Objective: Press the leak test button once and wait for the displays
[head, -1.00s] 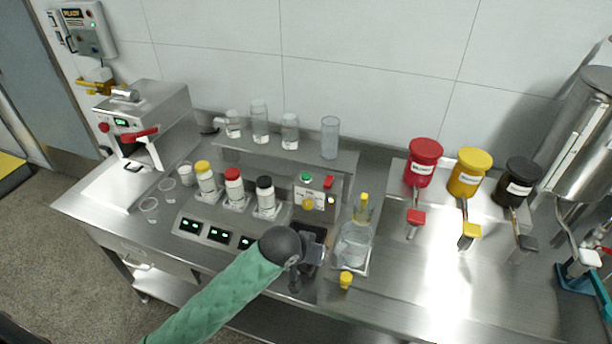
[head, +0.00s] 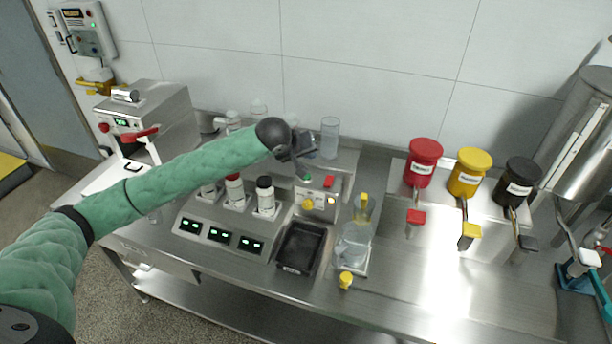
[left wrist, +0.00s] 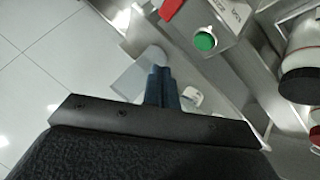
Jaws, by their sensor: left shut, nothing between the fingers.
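A small grey control box (head: 318,214) on the bench carries a green button (head: 306,177), a red switch (head: 329,182) and a yellow knob (head: 308,204). Its label is too small to read. The green button also shows in the left wrist view (left wrist: 205,41). My left gripper (head: 307,166) is shut and empty, close behind and above the green button. In the left wrist view its fingertips (left wrist: 161,72) show apart from the button. Three displays (head: 219,235) on the sloped panel are lit green; their digits are unreadable. My right gripper is out of view.
Bottles with red and black caps (head: 265,197) stand on the panel. A black tray (head: 300,248) lies in front of the box, and a glass vessel (head: 355,245) stands to its right. A shelf with clear jars (head: 329,137) is behind.

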